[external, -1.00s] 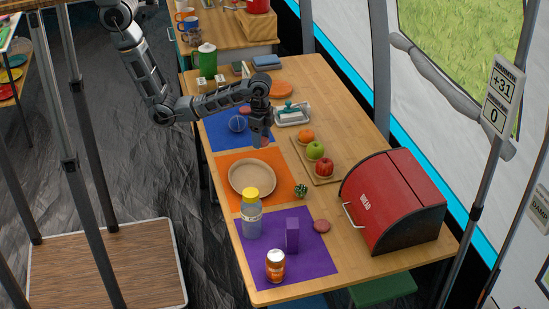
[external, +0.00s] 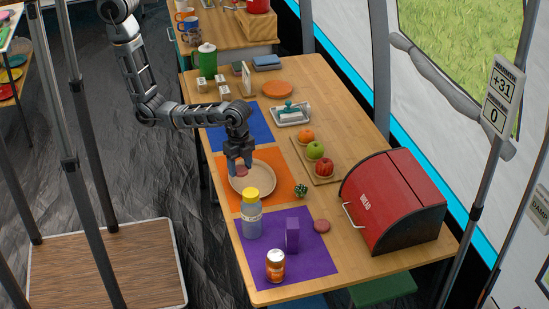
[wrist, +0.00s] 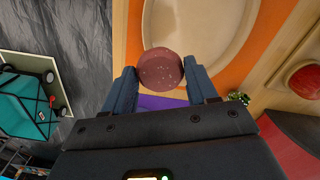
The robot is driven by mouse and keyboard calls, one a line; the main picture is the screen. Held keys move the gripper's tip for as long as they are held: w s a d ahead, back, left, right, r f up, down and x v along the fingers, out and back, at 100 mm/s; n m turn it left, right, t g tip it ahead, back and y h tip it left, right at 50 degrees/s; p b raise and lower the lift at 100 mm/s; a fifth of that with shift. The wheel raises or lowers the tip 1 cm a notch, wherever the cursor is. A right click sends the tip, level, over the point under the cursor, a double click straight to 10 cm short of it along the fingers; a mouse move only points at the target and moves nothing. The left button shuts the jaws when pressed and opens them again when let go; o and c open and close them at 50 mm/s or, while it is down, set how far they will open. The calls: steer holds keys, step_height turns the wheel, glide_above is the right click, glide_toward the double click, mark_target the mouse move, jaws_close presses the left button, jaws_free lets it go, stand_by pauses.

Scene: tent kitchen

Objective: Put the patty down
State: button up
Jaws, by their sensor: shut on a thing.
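A round reddish-brown patty (external: 242,171) is held between the fingers of my gripper (external: 240,163). In the wrist view the patty (wrist: 161,67) sits between the two fingertips of my gripper (wrist: 162,76). My gripper is over the left part of a beige round plate (external: 264,187) on the orange mat. The plate also shows in the wrist view (wrist: 190,38), and the patty overlaps its rim there. I cannot tell whether the patty touches the plate.
A bottle with a yellow lid (external: 251,215) stands close in front of the plate. A small plant (external: 300,190) is right of it. A purple box (external: 292,234), an orange jar (external: 275,265) and a red bread box (external: 393,203) are nearer. The blue mat (external: 256,125) is largely bare.

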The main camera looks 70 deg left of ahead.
glide_above(252, 181)
step_height(252, 181, down, 4)
steer(key=shift+a+r, duration=0.1)
steer(key=shift+r, duration=0.05)
steer(key=shift+f+p, duration=0.5)
steer(key=shift+f, duration=1.55)
steer(key=shift+f, duration=0.15)
steer(key=o, duration=1)
steer(key=shift+o, duration=0.2)
